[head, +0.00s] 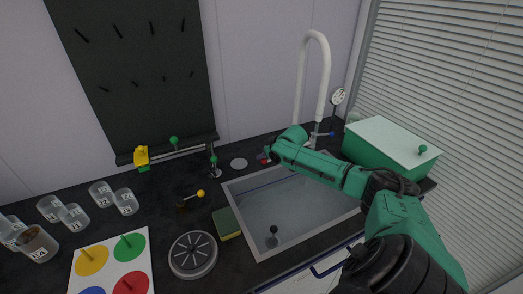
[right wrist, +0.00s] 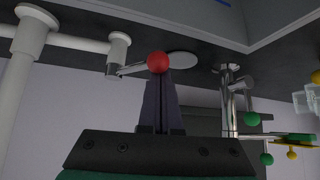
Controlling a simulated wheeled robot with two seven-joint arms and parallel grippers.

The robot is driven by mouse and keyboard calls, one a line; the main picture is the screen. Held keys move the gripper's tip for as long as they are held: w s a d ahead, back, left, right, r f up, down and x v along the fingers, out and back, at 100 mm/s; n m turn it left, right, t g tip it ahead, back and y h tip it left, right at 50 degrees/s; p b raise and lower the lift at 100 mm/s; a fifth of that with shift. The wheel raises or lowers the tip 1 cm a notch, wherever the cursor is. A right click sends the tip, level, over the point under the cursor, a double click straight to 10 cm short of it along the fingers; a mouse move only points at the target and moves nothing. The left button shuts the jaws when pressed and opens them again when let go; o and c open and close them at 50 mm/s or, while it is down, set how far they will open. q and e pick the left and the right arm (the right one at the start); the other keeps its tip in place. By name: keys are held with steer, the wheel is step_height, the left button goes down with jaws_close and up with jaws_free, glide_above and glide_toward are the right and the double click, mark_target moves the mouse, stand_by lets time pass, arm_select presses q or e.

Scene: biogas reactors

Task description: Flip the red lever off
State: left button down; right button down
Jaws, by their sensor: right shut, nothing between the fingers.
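The red lever shows in the right wrist view as a red ball (right wrist: 158,62) on a short metal rod, beside a white pipe fitting. In the head view a bit of red (head: 264,161) shows at the sink's back left edge, mostly hidden by my right arm. My right gripper (right wrist: 161,78) is shut and empty. Its fingertips are right at the red ball in the picture; I cannot tell whether they touch it. In the head view this gripper (head: 272,151) reaches over the sink to its back left corner. My left gripper is not in view.
The sink (head: 262,225) lies under my right arm. A green box with a pale lid (head: 392,138) is at the right. A green-knobbed metal post (head: 213,165) stands left of the gripper.

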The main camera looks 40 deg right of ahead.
steer(key=shift+s+d+r+p, duration=0.2)
steer(key=shift+s+d+p, duration=0.25)
steer(key=shift+s+p, duration=0.25)
steer(key=s+d+p, duration=0.1)
steer(key=d+p, duration=0.1)
steer(key=d, duration=0.1)
steer(key=shift+s+f, duration=0.2)
steer(key=shift+s, duration=0.2)
steer(key=shift+d+p, duration=0.15)
steer(key=shift+p, duration=0.15)
steer(key=p+v, duration=0.8)
steer(key=v, duration=0.6)
steer(key=shift+s+a+r, duration=0.2)
steer(key=shift+a+r, duration=0.05)
